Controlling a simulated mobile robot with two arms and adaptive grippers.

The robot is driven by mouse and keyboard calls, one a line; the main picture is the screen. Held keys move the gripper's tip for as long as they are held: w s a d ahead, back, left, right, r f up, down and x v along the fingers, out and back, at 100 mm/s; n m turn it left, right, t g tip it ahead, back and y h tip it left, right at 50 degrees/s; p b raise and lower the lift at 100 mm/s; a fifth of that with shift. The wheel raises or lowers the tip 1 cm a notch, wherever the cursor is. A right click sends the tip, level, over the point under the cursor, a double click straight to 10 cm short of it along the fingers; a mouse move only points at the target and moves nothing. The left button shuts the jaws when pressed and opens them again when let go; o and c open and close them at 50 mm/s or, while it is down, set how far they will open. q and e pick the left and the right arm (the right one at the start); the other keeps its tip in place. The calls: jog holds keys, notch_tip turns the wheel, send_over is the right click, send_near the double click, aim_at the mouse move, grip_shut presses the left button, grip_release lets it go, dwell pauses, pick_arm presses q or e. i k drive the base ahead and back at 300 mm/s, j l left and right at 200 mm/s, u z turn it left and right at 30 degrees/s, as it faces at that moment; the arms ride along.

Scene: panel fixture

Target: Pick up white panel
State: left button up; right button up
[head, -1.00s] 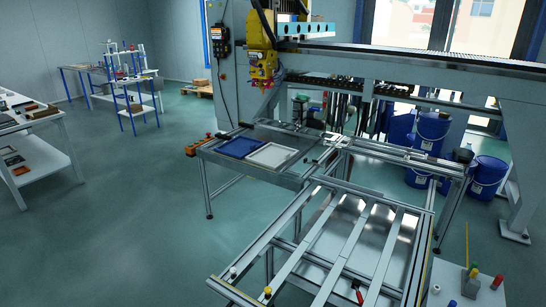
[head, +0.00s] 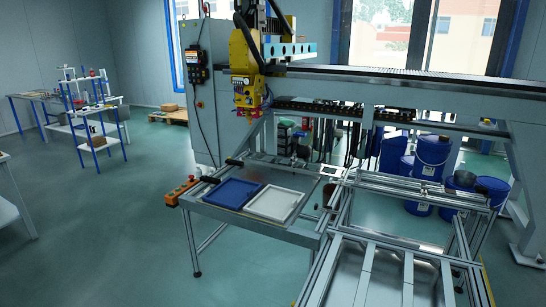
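A white panel (head: 273,204), shaped like a shallow tray with a raised rim, lies flat on the metal fixture table (head: 262,231) near the middle of the head view. A blue panel (head: 232,194) of similar shape lies just to its left. Nothing covers the white panel. Neither of my grippers shows in the head view.
A control box with a red button (head: 181,190) sits at the table's left corner. A yellow machine head (head: 245,70) hangs above and behind the panels. A slatted metal frame (head: 385,270) adjoins at the right front. Open floor (head: 110,240) lies to the left.

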aim_at(276, 204)
jog(key=i+j+z, duration=0.15)
jog(key=j, duration=0.2)
jog(key=i+j+z, duration=0.1)
jog(key=i+j, duration=0.15)
jog(key=i+j+z, duration=0.15)
jog(key=j, duration=0.35)
jog(key=i+j+z, duration=0.15)
jog(key=j, duration=0.25)
jog(key=i+j+z, duration=0.15)
jog(key=j, duration=0.25)
jog(key=i+j+z, duration=0.1)
jog(key=j, duration=0.35)
jog(key=i+j+z, duration=0.15)
jog(key=j, duration=0.3)
jog(key=i, duration=0.05)
